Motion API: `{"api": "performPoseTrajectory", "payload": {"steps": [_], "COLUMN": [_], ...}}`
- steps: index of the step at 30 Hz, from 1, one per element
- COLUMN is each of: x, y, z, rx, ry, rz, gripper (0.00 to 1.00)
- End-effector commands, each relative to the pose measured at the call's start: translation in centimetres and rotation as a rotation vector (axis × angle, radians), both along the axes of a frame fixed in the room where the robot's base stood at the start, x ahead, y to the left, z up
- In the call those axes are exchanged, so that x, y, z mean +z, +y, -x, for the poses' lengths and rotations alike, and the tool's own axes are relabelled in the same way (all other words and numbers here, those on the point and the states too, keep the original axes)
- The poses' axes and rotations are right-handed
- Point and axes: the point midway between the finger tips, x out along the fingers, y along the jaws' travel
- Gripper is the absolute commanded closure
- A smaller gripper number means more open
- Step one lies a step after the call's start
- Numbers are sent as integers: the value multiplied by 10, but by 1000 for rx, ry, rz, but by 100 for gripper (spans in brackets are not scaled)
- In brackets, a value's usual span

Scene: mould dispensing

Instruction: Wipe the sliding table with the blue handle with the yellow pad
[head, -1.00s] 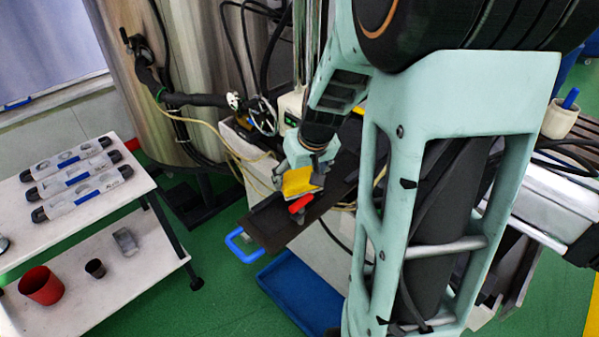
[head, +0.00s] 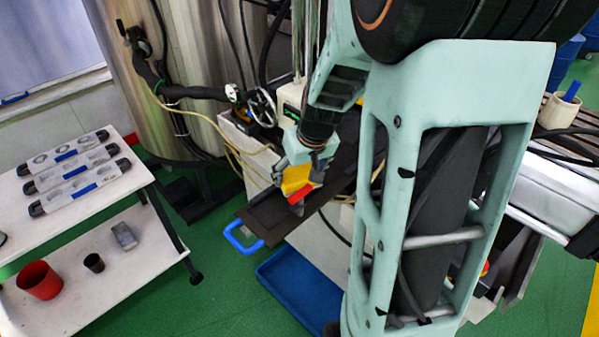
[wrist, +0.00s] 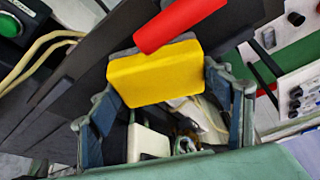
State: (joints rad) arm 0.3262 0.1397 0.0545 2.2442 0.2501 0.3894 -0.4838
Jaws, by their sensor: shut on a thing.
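My gripper (head: 304,166) is shut on the yellow pad (head: 296,178), which also fills the middle of the wrist view (wrist: 155,73), between the two fingers. The pad is over the dark sliding table (head: 268,217); I cannot tell whether it touches the surface. The table's blue handle (head: 243,236) sticks out at its near left end. A red bar (head: 301,194) lies right by the pad, also seen in the wrist view (wrist: 180,22); whether it belongs to the pad or the table is unclear. My arm hides the table's right part.
A blue tray (head: 298,292) lies on the green floor below the table. Hoses and a hand wheel (head: 262,105) stand behind the table.

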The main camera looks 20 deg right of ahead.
Motion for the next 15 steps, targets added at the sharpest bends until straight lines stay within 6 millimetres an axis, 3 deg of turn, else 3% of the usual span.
{"api": "performPoseTrajectory", "payload": {"steps": [15], "x": [-7], "y": [-2], "z": [-1], "rx": [-1], "ry": [-1], "rz": [1], "gripper": [47]}}
